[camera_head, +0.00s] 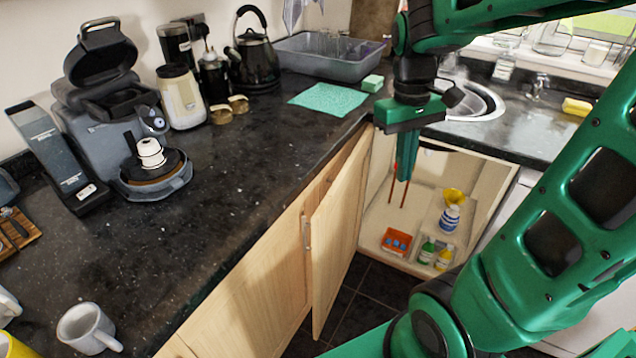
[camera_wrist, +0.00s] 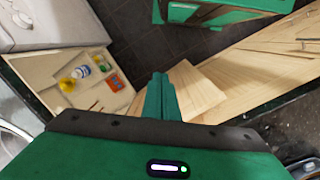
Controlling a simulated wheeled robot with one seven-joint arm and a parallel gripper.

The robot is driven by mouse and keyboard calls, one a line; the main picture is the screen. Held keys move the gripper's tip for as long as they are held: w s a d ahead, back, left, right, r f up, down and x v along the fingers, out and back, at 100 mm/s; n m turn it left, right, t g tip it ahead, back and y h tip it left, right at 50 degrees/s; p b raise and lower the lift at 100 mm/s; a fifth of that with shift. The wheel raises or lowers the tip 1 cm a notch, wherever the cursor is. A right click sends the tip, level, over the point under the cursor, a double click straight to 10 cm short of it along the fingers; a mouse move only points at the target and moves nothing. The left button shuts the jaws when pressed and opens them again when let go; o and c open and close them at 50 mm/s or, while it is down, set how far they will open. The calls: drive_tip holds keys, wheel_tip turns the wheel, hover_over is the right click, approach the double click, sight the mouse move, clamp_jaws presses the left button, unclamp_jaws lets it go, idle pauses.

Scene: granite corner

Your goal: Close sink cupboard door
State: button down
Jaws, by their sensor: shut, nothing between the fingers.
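The sink cupboard door (camera_head: 340,225) is a pale wood panel standing wide open, out from the left side of the cupboard opening. It also shows in the wrist view (camera_wrist: 197,92), just right of my fingers. The sink cupboard (camera_head: 423,193) is open, with its inside showing. My gripper (camera_head: 406,172) is shut and empty, pointing down in front of the opening, right of the door. Its green fingers also show in the wrist view (camera_wrist: 160,78). I cannot tell whether they touch the door.
Inside the cupboard are an orange box (camera_head: 397,241), small bottles (camera_head: 427,250) and a blue-and-white container (camera_head: 449,219). The sink (camera_head: 480,103) is behind my gripper. Dark tiled floor (camera_head: 360,300) lies below.

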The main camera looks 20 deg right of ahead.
drive_tip(key=w+a+f+n, duration=0.1)
drive_tip(key=w+a+n, duration=0.2)
drive_tip(key=w+a, duration=0.1)
drive_tip(key=w+a+f+n, duration=0.1)
drive_tip(key=w+a+n, duration=0.2)
drive_tip(key=w+a, duration=0.2)
drive_tip(key=w+a+f+n+g+h, duration=0.1)
drive_tip(key=w+a+n, duration=0.2)
drive_tip(key=w, duration=0.5)
drive_tip(key=shift+a, duration=0.7)
drive_tip(key=x, duration=0.9)
drive_tip(key=shift+d+f, duration=0.2)
drive_tip(key=shift+f, duration=0.05)
drive_tip(key=shift+s, duration=0.1)
